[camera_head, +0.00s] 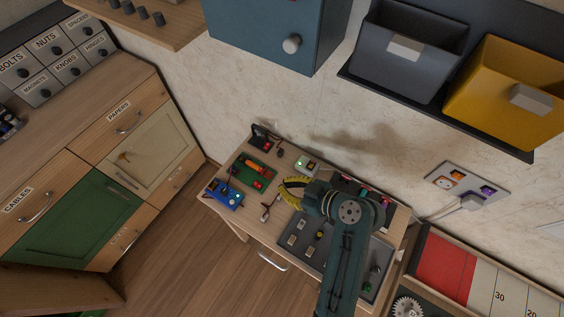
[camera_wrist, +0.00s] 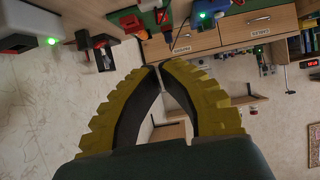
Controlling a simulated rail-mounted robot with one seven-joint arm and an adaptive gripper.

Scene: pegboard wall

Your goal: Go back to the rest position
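My gripper (camera_head: 284,191) has yellow ridged fingers and hangs over the small wooden table (camera_head: 226,217), among the parts on its top. In the wrist view my gripper (camera_wrist: 160,67) has its two fingertips together, with only an empty gap between the curved fingers behind the tips. It holds nothing that I can see. My dark green arm covers part of the table's right side in the head view.
The table carries a blue device (camera_head: 224,195), a green board with red parts (camera_head: 254,173) and a grey tray (camera_head: 299,241). A blue cabinet (camera_head: 265,35) and grey and yellow bins (camera_head: 505,92) hang above. Drawers stand left; open floor lies in front.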

